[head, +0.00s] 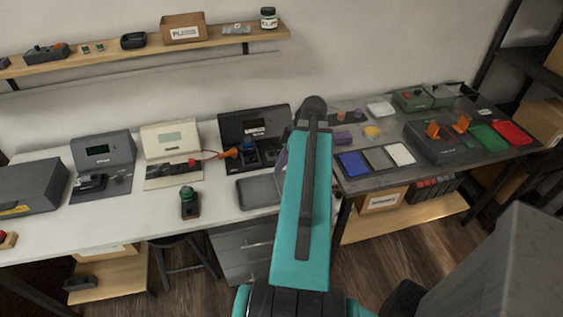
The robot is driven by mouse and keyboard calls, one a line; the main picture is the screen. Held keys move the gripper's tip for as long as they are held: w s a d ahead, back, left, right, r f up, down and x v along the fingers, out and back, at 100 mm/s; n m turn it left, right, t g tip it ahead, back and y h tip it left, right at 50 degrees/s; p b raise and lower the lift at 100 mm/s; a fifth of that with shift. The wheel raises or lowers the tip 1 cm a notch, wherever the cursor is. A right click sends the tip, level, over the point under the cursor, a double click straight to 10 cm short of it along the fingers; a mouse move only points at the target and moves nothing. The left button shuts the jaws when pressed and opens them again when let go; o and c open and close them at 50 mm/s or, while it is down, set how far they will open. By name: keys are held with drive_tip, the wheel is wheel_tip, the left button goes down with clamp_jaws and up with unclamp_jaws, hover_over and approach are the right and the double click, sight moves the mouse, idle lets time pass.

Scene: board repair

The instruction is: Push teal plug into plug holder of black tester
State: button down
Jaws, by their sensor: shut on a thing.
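The black tester (240,124) stands at the back of the white bench, left of my raised teal arm. It has an upright panel with a small screen and a dark lower part in front. A blue piece and an orange piece with a red lead sit at its front left. The plug holder cannot be told apart among the dark shapes there. I cannot make out the teal plug. My arm's upper link covers the area right of the tester, and my gripper is hidden behind it.
A cream tester (171,136) and a grey tester (103,150) stand to the left. A dark red block with a green top (189,203) and a grey tray (257,193) lie in front. A dark bench (385,178) with coloured trays stands right. The white bench's front left is mostly clear.

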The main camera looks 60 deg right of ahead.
drive_tip(key=w+d, duration=1)
drive_tip(key=w, duration=0.1)
drive_tip(key=shift+b, duration=0.35)
idle(1.7)
drive_tip(key=shift+f, duration=0.15)
drive_tip(key=shift+f+b, duration=0.95)
drive_tip(key=shift+f, duration=0.45)
drive_tip(key=shift+f+b, duration=0.75)
drive_tip(key=shift+f, duration=0.35)
idle(2.2)
